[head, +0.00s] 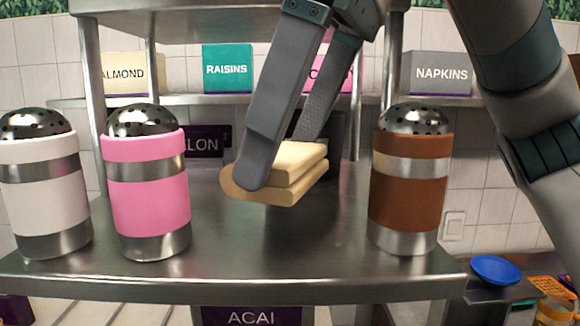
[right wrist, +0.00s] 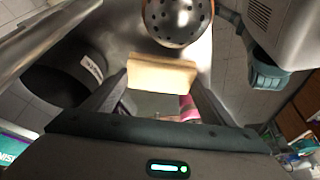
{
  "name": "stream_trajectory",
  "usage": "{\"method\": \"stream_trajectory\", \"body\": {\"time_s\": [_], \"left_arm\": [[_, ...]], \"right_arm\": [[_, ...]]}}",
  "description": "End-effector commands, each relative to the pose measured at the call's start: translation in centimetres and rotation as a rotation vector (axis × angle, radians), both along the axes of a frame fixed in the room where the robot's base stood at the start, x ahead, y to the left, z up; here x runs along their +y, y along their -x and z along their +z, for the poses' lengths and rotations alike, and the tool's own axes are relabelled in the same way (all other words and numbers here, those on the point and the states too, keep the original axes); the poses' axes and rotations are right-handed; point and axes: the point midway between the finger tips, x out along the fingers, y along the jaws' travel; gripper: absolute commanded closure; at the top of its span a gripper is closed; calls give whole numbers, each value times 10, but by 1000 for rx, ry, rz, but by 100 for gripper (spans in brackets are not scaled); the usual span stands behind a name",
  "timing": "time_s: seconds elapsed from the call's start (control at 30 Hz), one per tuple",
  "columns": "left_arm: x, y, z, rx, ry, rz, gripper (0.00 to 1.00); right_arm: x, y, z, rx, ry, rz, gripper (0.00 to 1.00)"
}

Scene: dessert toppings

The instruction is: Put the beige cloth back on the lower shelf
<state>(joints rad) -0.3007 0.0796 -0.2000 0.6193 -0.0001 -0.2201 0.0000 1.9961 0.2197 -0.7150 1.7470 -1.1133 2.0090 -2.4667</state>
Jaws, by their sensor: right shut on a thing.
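The beige cloth (head: 290,172) is folded in a thick stack. My right gripper (head: 283,165) reaches down from the top and is shut on the cloth, one finger on its near side and one behind. The cloth is above the metal shelf (head: 290,265), with a dark shadow under it; whether it touches the surface is hard to tell. In the right wrist view the cloth (right wrist: 162,74) lies between the two fingers. My left gripper is not in view.
A white shaker (head: 42,190) and a pink shaker (head: 148,190) stand left of the cloth, a brown shaker (head: 409,190) right. Boxes marked raisins (head: 228,70) and napkins (head: 441,74) stand behind. A blue lid-like disc (head: 496,269) lies lower right. The shelf's middle front is clear.

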Motion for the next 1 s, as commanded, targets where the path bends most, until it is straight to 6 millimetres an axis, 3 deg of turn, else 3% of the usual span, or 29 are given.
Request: {"method": "stream_trajectory", "body": {"time_s": [0.4,0.83,0.87,0.9,0.93,1.0], "left_arm": [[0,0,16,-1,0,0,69],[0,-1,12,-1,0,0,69],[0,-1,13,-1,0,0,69],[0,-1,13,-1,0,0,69],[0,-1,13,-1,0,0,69],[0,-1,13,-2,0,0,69]], "right_arm": [[0,0,-32,0,0,0,40],[0,0,-38,1,0,0,40],[0,0,-38,1,-1,-1,20],[0,0,-37,1,-1,-1,11],[0,0,-37,1,-1,-1,4],[0,0,-37,0,0,0,4]]}}
